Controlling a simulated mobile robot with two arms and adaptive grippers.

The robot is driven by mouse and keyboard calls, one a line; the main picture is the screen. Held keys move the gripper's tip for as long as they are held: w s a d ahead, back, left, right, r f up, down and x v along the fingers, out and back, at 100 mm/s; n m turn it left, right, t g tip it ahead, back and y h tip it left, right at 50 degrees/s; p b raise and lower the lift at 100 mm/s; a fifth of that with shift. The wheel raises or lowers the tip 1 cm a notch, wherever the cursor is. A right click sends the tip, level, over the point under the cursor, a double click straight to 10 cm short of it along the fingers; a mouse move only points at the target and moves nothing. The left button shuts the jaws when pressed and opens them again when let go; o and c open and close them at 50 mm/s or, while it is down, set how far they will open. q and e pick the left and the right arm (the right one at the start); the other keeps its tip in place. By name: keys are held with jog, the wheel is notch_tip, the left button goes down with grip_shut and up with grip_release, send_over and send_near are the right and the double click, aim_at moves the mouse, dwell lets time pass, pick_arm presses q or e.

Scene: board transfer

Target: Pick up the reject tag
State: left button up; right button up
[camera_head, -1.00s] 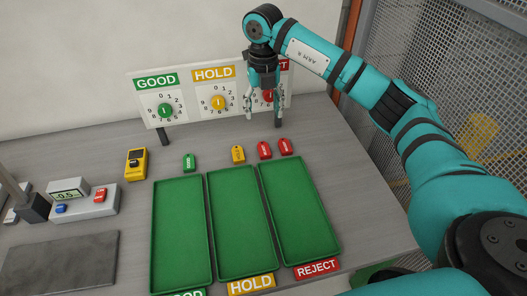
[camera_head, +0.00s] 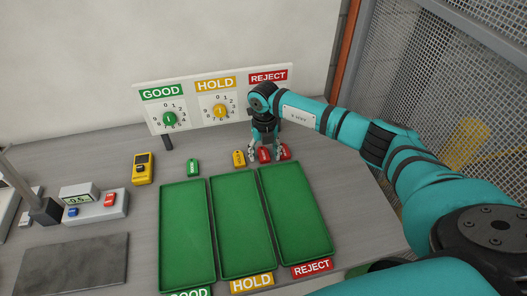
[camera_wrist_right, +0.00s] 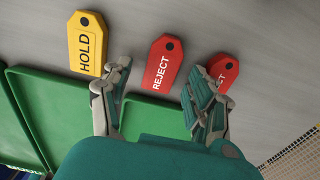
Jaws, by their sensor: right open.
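Two red reject tags lie on the table behind the right green tray. One reject tag (camera_head: 264,155) shows between the fingers of my right gripper (camera_head: 264,157); in the right wrist view this reject tag (camera_wrist_right: 162,63) lies beyond and between the open fingertips (camera_wrist_right: 155,92). The other reject tag (camera_head: 286,152) lies just to its right, and in the right wrist view this tag (camera_wrist_right: 224,68) is partly hidden by the right finger. My right gripper is open, pointing down, low over the tags, and holds nothing. My left gripper is out of view.
A yellow hold tag (camera_head: 239,158) lies close left of the gripper, and a green good tag (camera_head: 193,167) farther left. Three green trays stand in front, including the reject tray (camera_head: 297,215). A dial board (camera_head: 215,98) stands behind. A yellow meter (camera_head: 144,168) is at left.

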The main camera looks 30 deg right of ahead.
jog(key=shift+f, duration=0.2)
jog(key=c, duration=1)
jog(key=shift+o, duration=0.2)
jog(key=shift+r, duration=0.15)
